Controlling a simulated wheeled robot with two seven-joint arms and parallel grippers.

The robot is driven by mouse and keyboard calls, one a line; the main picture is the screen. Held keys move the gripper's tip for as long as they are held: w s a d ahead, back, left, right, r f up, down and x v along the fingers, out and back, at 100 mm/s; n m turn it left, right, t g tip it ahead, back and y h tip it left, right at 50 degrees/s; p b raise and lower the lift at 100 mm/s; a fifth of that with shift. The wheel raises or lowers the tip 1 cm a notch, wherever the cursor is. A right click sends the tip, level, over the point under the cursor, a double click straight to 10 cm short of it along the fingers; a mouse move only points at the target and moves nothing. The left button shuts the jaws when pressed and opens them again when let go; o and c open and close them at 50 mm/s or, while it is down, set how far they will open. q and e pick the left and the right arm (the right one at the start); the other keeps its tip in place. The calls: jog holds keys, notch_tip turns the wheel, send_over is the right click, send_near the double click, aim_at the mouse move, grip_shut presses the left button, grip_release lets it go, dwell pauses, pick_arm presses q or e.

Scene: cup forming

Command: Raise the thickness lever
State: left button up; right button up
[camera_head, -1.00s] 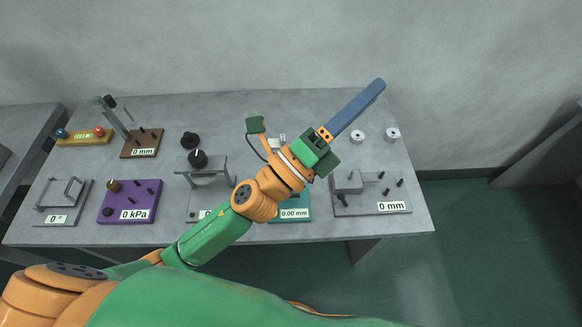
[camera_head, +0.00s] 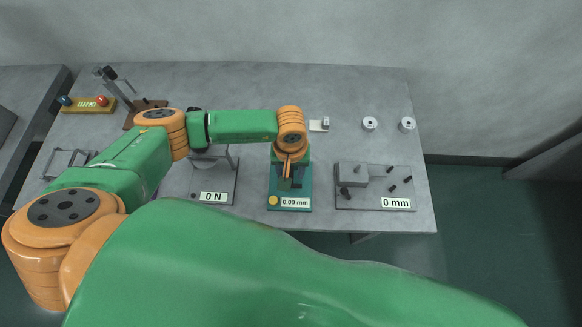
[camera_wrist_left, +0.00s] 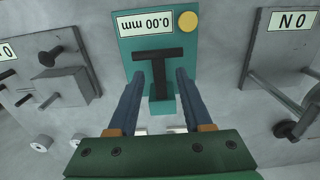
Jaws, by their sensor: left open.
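The teal thickness gauge (camera_head: 275,188) with a "0.00 mm" label stands at the front of the bench, right of centre in the head view. In the left wrist view, the teal gauge (camera_wrist_left: 127,47) carries a dark T-shaped lever (camera_wrist_left: 160,54) on a teal block. My left gripper (camera_wrist_left: 160,74) is open, with one blue finger on each side of the lever's stem and visible gaps between. In the head view my left gripper (camera_head: 290,182) is over the gauge, and my wrist hides much of it. My right gripper is not in view.
A grey device labelled "0 N" (camera_head: 228,190) stands left of the gauge, and a "0 mm" device (camera_head: 350,200) stands right. Small white round parts (camera_head: 369,123) lie behind. My left arm covers much of the bench's left side.

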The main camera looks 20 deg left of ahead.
pick_arm(q)
jog(key=shift+w+f, duration=0.1)
jog(key=shift+f, duration=0.05)
grip_shut()
dwell(1.3)
